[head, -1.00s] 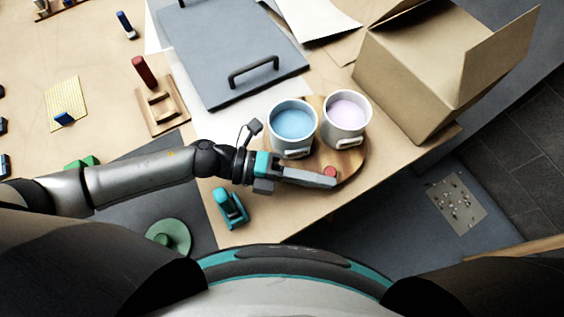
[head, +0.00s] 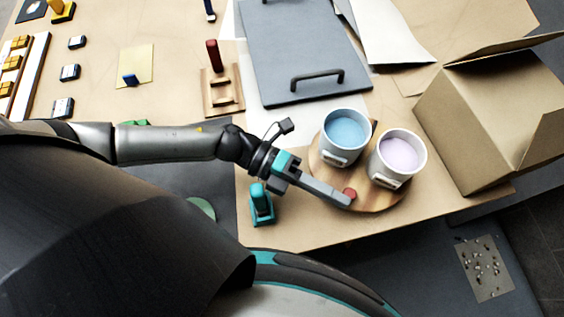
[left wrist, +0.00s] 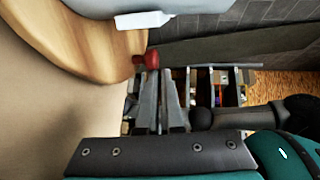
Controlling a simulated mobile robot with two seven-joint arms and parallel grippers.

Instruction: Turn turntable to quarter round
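The turntable (head: 378,198) is a round wooden disc near the table's front edge. It bears a mug with blue content (head: 345,140) and, to the right, a mug with lilac content (head: 397,160). A red knob (head: 349,194) stands at its near edge. My left gripper (head: 345,199) is at the knob, its fingers close together with only a narrow gap. In the left wrist view, the knob (left wrist: 151,58) shows just beyond the fingertips (left wrist: 159,76), beside the wooden disc (left wrist: 85,38); I cannot tell whether they touch. My right gripper is not in view.
An open cardboard box (head: 470,130) stands right of the turntable. A grey board with a handle (head: 300,50) lies behind it. A teal object (head: 261,205) stands near my left wrist. A wooden stand with a red peg (head: 221,92) is farther left. The table edge is close in front.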

